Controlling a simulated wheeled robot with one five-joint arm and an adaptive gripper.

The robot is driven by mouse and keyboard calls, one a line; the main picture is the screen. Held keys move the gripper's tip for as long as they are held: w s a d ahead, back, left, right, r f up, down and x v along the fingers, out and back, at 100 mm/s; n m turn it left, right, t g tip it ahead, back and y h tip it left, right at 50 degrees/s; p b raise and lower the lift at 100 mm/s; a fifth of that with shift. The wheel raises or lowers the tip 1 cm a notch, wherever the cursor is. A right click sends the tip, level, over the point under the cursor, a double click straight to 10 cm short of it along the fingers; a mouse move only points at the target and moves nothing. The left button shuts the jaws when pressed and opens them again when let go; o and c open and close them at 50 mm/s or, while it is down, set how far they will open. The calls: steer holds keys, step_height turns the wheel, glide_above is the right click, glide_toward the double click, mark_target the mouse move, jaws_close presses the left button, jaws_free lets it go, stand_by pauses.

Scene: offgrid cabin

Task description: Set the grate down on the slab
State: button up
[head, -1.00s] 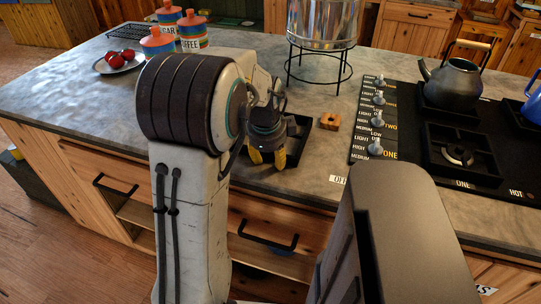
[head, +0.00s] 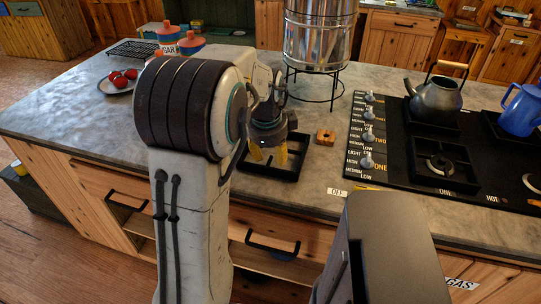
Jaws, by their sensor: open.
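The grate (head: 271,176), a black square frame with bars, lies flat on the grey stone slab (head: 190,172) near its front edge. My gripper (head: 269,155) points down over the grate with its yellow fingertips apart. The fingertips are at or just above the bars; I cannot tell whether they touch. My arm and gripper hide the back left part of the grate.
The black stove (head: 395,160) carries a grey kettle (head: 435,95) and a blue pot (head: 519,110). Behind stand a metal vessel on a wire stand (head: 333,90), canisters (head: 191,43) and a plate of tomatoes (head: 112,88).

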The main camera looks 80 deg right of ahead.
steer(key=shift+a+r, duration=0.2)
steer(key=shift+r, duration=0.4)
steer(key=w+a+r+n+t, duration=0.1)
steer(key=w+a+r+n, duration=0.1)
steer(key=w+a+n, duration=0.9)
steer(key=w+a+r+n+t, duration=0.25)
steer(key=w+a+n, duration=0.5)
steer(key=w, duration=0.75)
steer(key=s+a+n+y, duration=0.2)
steer(key=a+n+y, duration=0.1)
steer(key=a+n, duration=1.6)
steer(key=a+t, duration=0.1)
steer(key=a, duration=0.3)
steer(key=shift+a+f+n, duration=0.35)
steer(key=shift+f, duration=0.05)
steer(key=shift+d, duration=0.1)
